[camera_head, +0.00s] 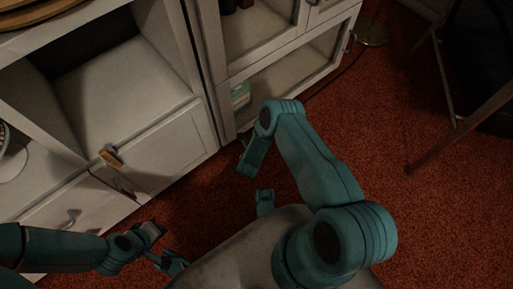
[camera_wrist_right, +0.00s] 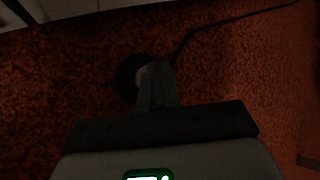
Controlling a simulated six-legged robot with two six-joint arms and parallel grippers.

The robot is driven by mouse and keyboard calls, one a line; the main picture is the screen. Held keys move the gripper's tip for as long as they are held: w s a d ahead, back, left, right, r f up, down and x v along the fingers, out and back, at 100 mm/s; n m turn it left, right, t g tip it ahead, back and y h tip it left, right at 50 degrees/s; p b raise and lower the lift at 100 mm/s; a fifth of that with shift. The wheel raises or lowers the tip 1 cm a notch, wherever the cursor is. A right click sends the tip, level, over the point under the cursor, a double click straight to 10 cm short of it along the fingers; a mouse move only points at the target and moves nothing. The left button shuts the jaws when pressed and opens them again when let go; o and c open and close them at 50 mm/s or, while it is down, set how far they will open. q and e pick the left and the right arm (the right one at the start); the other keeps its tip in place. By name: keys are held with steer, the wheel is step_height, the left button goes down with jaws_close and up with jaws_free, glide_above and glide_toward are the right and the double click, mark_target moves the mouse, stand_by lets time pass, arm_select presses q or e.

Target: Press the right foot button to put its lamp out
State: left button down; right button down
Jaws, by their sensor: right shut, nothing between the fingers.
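In the right wrist view, a dark round pedal-like disc (camera_wrist_right: 129,78), apparently the foot button, lies on the red carpet with a cord running from it. My right gripper (camera_wrist_right: 155,72) is shut and empty, and its fingers overlap the disc's right part in that view. I cannot tell whether they touch it. In the head view my right gripper (camera_head: 246,170) points down near the cabinet's foot, and I cannot make out the disc there. A round brass base (camera_head: 370,33), perhaps the lamp's, stands at the upper right; no lit lamp shows.
A white cabinet (camera_head: 165,148) with drawers and open shelves fills the left and upper middle. A dark cord (camera_head: 343,68) runs over the red carpet (camera_head: 410,110) near the brass base. A dark-legged piece of furniture (camera_head: 455,130) stands at right. Open carpet lies between.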

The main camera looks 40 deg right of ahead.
step_height(320, 180, up, 6)
steer(key=p, duration=0.5)
stand_by(0.5)
